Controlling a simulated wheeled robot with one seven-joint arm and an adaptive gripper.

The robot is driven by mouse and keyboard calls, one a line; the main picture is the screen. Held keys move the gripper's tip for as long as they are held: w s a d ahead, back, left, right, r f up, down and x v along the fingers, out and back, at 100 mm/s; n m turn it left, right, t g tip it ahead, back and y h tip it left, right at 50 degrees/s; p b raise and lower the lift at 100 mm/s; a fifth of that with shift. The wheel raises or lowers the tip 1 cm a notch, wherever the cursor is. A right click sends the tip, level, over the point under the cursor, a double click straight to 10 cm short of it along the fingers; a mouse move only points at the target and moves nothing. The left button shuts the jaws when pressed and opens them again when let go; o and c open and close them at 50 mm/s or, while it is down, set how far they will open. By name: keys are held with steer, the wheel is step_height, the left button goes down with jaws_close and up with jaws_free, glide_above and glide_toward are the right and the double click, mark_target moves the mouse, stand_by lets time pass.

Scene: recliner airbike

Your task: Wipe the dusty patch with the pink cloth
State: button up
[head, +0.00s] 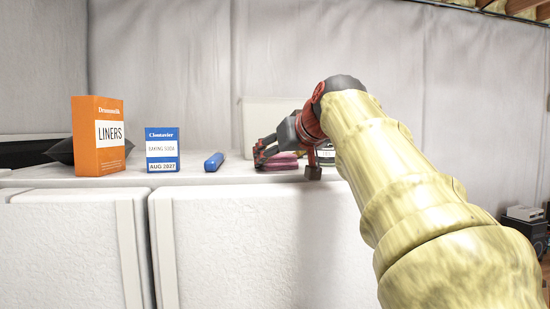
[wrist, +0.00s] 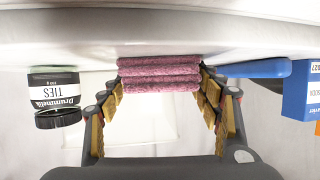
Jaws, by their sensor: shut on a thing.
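The pink cloth (wrist: 160,74) is a folded, fluffy stack between the fingers of my gripper (wrist: 161,84) in the wrist view. My gripper is shut on it, with a finger at each side. In the head view the cloth (head: 283,162) shows low at the white top surface (head: 225,172), partly hidden by my gripper (head: 288,160). The cloth is at or very close to that surface; I cannot tell if it touches. I cannot make out the dusty patch in either view.
A blue rod-like item (head: 213,162) lies left of my gripper. Farther left stand a blue baking soda box (head: 162,150) and an orange liners box (head: 98,136). A jar labelled ties (wrist: 55,95) stands on the gripper's other side. A pale bin (head: 262,113) is behind.

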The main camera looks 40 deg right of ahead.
steer(key=shift+w+d+p, duration=0.3)
steer(key=shift+w, duration=0.45)
steer(key=shift+w+d+p, duration=0.3)
steer(key=shift+w, duration=0.45)
steer(key=shift+s+a+b, duration=0.25)
steer(key=shift+s, duration=0.3)
steer(key=shift+s+a+b, duration=0.2)
steer(key=shift+s+b, duration=0.05)
steer(key=shift+s, duration=0.25)
steer(key=shift+s+a+f+b, duration=0.15)
steer(key=shift+s+b, duration=0.2)
steer(key=shift+s, duration=0.2)
step_height(320, 180, up, 3)
steer(key=shift+w+f+p, duration=0.1)
steer(key=shift+f+p, duration=0.1)
steer(key=shift+p, duration=0.9)
steer(key=shift+r, duration=0.35)
steer(key=shift+f, duration=0.1)
